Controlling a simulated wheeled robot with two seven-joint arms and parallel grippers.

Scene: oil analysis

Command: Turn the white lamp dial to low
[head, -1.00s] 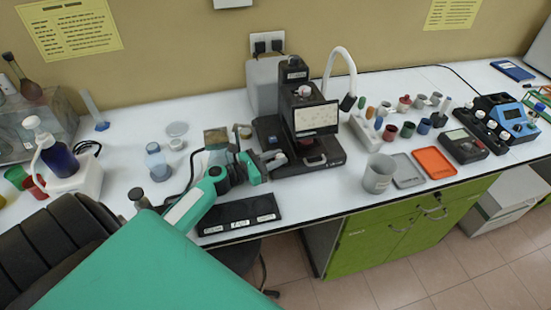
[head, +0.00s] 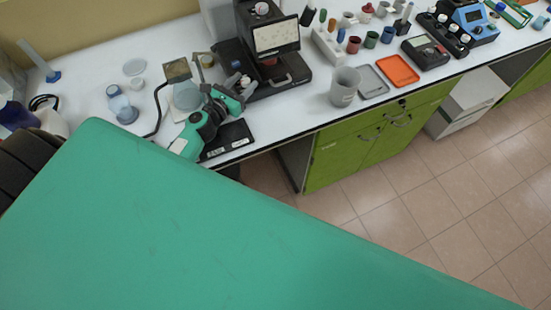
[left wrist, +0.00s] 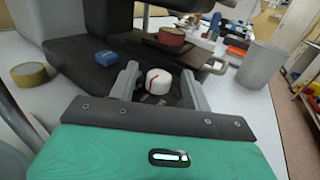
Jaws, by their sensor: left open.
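The white lamp dial (left wrist: 158,81) has a red mark line on its face and sits on the front of the black microscope base. In the left wrist view it lies between the two grey fingers of my left gripper (left wrist: 160,86). The fingers are open, with a visible gap on each side of the dial. In the head view my left gripper (head: 238,94) is beside the left end of the black microscope (head: 272,60), close to the dial (head: 245,81), which is small there. My right gripper is not in view.
A grey beaker (head: 344,88) and an orange tray (head: 398,70) stand to the right. A blue block (left wrist: 106,58) and a tape-like ring (left wrist: 29,74) are left of the dial in the wrist view. A black plate (head: 230,138) lies below my gripper.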

